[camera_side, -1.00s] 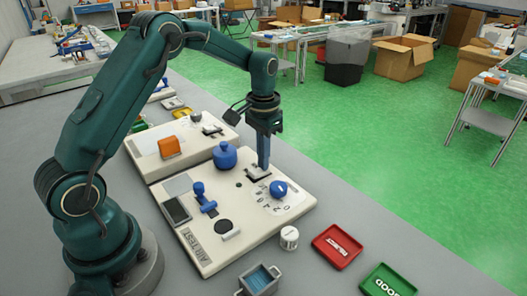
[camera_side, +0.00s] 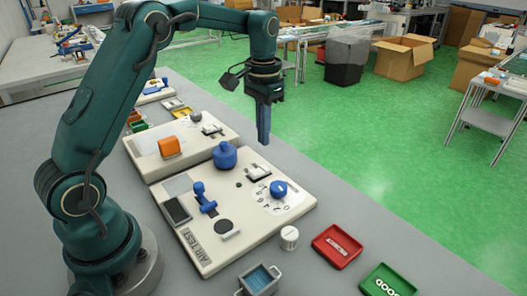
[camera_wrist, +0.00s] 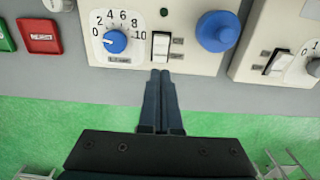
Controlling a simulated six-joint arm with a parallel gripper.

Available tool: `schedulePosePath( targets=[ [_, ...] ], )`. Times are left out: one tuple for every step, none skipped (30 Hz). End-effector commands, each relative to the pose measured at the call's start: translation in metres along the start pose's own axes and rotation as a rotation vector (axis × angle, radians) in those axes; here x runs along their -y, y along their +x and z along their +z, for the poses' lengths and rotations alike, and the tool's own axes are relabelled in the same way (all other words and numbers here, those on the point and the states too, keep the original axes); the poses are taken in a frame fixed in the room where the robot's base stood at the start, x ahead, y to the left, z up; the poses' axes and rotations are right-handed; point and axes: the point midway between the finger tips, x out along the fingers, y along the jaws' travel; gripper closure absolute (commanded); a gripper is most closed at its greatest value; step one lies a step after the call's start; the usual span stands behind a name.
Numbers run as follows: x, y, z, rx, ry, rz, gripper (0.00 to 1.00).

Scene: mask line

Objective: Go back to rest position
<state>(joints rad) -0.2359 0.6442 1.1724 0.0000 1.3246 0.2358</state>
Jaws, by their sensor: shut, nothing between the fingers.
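My gripper (camera_side: 263,143) is shut and empty, pointing down in the side view. It hangs in the air above the far edge of the air test panel (camera_side: 235,250), apart from everything. In the wrist view its fingers (camera_wrist: 160,75) are together, just below the panel's white rocker switch (camera_wrist: 160,46). The switch also shows in the side view (camera_side: 258,172). Beside it are a blue dial (camera_wrist: 115,41) with a number scale and a round blue knob (camera_wrist: 218,31).
A second panel (camera_side: 195,135) with an orange part stands behind. In front are a white cylinder (camera_side: 289,237), a red reject tray (camera_side: 337,246), a green good tray (camera_side: 388,281) and a grey bin (camera_side: 259,280). The air around my gripper is clear.

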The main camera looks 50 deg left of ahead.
Motion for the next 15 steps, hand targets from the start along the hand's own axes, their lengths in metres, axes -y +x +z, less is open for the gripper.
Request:
schedulePosePath(
  targets=[
    [0.0,-0.001,0.0,-0.001,0.0,0.0,1.0],
    [0.0,-0.001,0.0,0.0,0.0,0.0,1.0],
    [0.0,-0.002,0.0,0.0,0.0,0.0,1.0],
    [0.0,-0.002,0.0,0.0,0.0,0.0,1.0],
    [0.0,-0.001,0.0,0.0,0.0,0.0,1.0],
    [0.0,-0.001,0.0,0.0,0.0,0.0,1.0],
    [0.0,-0.001,0.0,0.0,0.0,0.0,1.0],
    [0.0,-0.001,0.0,0.0,0.0,0.0,1.0],
    [-0.001,-0.001,0.0,0.0,0.003,0.0,1.0],
    [-0.002,-0.003,-0.001,-0.006,0.005,-0.001,1.0],
    [-0.002,-0.006,-0.001,-0.014,0.007,-0.003,1.0],
    [-0.004,-0.013,-0.003,-0.032,0.012,-0.007,1.0],
    [-0.005,-0.019,-0.003,-0.05,0.017,-0.011,1.0],
    [-0.007,-0.026,-0.003,-0.066,0.022,-0.015,1.0],
    [-0.011,-0.037,0.0,-0.086,0.031,-0.019,1.0]
  ],
)
